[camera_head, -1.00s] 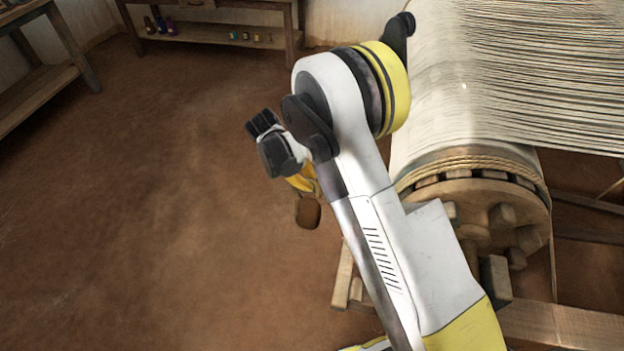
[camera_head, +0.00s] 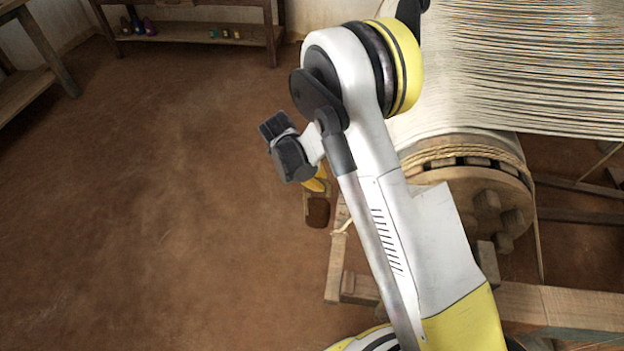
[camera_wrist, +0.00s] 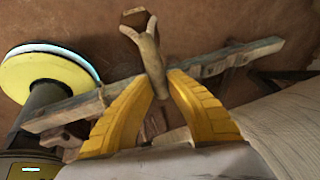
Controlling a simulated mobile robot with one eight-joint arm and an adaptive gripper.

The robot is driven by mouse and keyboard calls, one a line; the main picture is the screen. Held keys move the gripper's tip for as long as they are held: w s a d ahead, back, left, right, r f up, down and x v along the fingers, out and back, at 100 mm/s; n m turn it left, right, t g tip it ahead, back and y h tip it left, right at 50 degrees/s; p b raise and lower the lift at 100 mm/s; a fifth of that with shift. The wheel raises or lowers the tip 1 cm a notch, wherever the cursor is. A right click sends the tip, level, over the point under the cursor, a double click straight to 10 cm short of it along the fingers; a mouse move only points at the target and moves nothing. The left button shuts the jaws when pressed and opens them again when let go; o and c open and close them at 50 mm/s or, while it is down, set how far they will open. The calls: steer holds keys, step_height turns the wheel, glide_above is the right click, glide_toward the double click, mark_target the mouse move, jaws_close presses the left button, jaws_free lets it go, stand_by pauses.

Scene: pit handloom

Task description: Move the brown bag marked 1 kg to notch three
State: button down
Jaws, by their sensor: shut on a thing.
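My gripper (camera_wrist: 162,88) has two yellow fingers closed on a tan, forked strap-like piece (camera_wrist: 150,55). A brown bag (camera_wrist: 137,17) is at the far end of this piece, at the top of the wrist view. In the head view the brown bag (camera_head: 317,212) hangs below my gripper (camera_head: 318,184), which is partly hidden by my wrist. No weight mark is readable. A wooden beam (camera_wrist: 235,58) crosses behind the held piece in the wrist view. I cannot make out numbered notches on it or whether the bag touches it.
The loom's wooden drum (camera_head: 485,200) with rope and pale warp threads (camera_head: 510,70) stands at right. A low timber frame (camera_head: 350,285) lies near my arm. A shelf table (camera_head: 190,38) is at the back. The brown floor at left is clear.

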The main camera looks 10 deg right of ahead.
steer(key=shift+s+d+f, duration=0.1)
steer(key=shift+s+d, duration=0.3)
steer(key=shift+d, duration=0.9)
steer(key=shift+s+d+r, duration=0.1)
steer(key=shift+s+d, duration=0.35)
steer(key=shift+d, duration=0.85)
steer(key=shift+s+d+f, duration=0.1)
steer(key=shift+s+d, duration=0.3)
steer(key=shift+d, duration=0.9)
steer(key=shift+f, duration=1.2)
steer(key=shift+f, duration=0.25)
steer(key=c, duration=1.3)
jaws_free()
steer(key=shift+c, duration=0.2)
